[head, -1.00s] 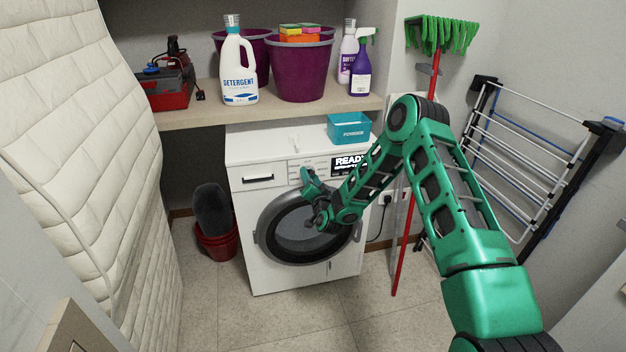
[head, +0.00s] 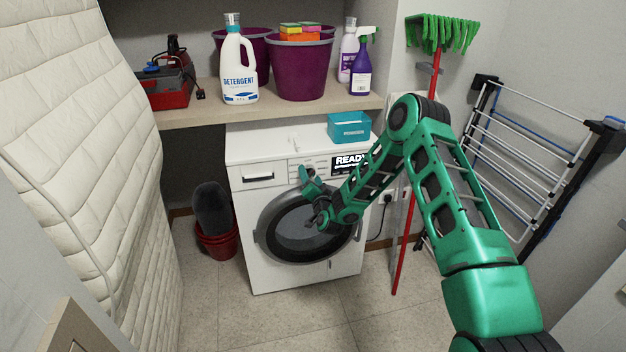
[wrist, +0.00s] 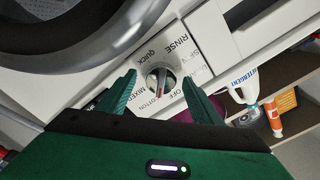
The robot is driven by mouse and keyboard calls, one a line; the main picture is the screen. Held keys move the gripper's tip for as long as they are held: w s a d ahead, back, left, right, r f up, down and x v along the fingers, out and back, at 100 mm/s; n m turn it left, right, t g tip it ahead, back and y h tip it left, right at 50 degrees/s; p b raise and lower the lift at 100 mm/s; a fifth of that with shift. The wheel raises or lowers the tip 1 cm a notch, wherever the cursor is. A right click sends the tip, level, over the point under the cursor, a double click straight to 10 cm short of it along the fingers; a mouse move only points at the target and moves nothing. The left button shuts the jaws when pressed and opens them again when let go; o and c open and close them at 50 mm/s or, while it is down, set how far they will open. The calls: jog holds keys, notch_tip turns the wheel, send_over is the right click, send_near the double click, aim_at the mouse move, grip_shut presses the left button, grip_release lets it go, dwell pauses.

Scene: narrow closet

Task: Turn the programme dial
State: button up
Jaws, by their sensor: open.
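The programme dial (wrist: 161,82) is a round silver knob with a red mark, seen in the wrist view on the washing machine's white panel. Labels such as RINSE, QUICK, MIXED, COTTON and OFF surround it. My gripper (wrist: 160,92) is open, with one green finger on each side of the dial; I cannot tell whether either touches it. In the head view my gripper (head: 303,178) is at the front panel of the washing machine (head: 250,220) and largely hides the dial. The display (head: 350,162) reads READY.
A shelf (head: 190,117) above the machine holds detergent (head: 239,65), purple buckets (head: 300,70) and bottles. A teal box (head: 348,127) stands on the machine. A quilted mattress (head: 90,150) stands at left; a drying rack (head: 520,160) and mop are at right. The floor in front is clear.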

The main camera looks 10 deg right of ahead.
jog(key=s, duration=1)
jog(key=shift+s, duration=0.3)
jog(key=s+d+r+n+g, duration=0.2)
jog(key=d+r+n+g, duration=0.3)
jog(key=d+r, duration=0.2)
jog(key=s+d+r+g+h, duration=0.1)
jog(key=s+d+r+g, duration=0.3)
jog(key=s, duration=0.4)
jog(key=s+d+r+g+h, duration=0.1)
jog(key=s+d+r+g, duration=0.15)
jog(key=s+d, duration=0.45)
jog(key=s+r+m+g+y, duration=0.1)
jog(key=s+r+g, duration=0.2)
jog(key=s, duration=1.4)
jog(key=s+r+m+g+y, duration=0.1)
jog(key=s+r+g, duration=0.2)
jog(key=s, duration=1.5)
jog(key=shift+s+d+r, duration=0.15)
jog(key=shift+s+r, duration=0.15)
jog(key=shift+r, duration=0.5)
